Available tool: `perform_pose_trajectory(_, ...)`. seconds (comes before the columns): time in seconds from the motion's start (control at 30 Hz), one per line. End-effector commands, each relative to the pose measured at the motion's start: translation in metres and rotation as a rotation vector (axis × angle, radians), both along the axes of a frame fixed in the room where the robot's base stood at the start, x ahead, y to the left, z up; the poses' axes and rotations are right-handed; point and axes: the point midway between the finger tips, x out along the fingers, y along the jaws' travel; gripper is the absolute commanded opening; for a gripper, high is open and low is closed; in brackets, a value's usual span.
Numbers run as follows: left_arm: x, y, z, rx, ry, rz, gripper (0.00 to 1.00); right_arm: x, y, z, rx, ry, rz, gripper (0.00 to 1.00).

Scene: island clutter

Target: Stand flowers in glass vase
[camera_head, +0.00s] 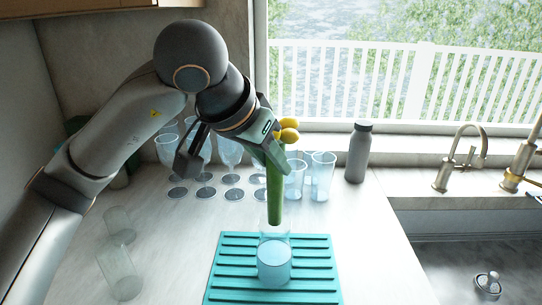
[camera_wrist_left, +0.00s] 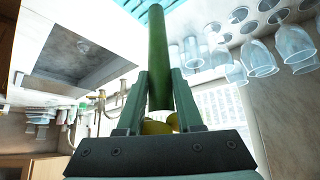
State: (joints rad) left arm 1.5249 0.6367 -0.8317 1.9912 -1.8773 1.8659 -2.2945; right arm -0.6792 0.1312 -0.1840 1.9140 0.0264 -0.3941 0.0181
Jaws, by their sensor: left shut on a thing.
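The flowers (camera_head: 274,195) are a thick green stem bundle with yellow heads at the top. My left gripper (camera_head: 268,152) is shut on the stems just below the heads and holds them nearly upright. The glass vase (camera_head: 274,262) stands on a teal ribbed mat (camera_head: 318,268). The stems' lower end appears at the vase's mouth; I cannot tell whether it is inside or just above. In the left wrist view, the stems (camera_wrist_left: 158,60) run between the fingers (camera_wrist_left: 158,85) towards the mat (camera_wrist_left: 140,5). My right gripper is not in view.
Several stemmed glasses (camera_head: 230,152) and tumblers (camera_head: 321,176) stand behind the vase. A grey bottle (camera_head: 358,153) stands by the window. Clear glasses (camera_head: 120,270) are at the left. A sink with taps (camera_head: 457,165) is at the right. Counter right of the mat is clear.

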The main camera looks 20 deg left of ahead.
Motion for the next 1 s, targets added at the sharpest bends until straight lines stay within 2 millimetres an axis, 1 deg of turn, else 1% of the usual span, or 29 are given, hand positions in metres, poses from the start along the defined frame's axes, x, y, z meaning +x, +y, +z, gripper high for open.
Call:
perform_pose_trajectory(0.03, 0.0, 0.0, -0.007, 0.0, -0.001, 0.0, 0.0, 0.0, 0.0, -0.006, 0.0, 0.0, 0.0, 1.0)
perform_pose_trajectory(0.47, 0.0, 0.0, -0.037, -0.002, -0.001, 0.0, 0.0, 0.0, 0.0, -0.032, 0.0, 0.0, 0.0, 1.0)
perform_pose_trajectory(0.7, 0.0, 0.0, -0.054, -0.001, 0.0, 0.0, 0.0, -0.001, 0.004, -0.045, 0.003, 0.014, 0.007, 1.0)
perform_pose_trajectory(1.0, 0.0, 0.0, -0.074, -0.002, 0.0, 0.0, 0.0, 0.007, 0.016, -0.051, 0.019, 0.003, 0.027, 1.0)
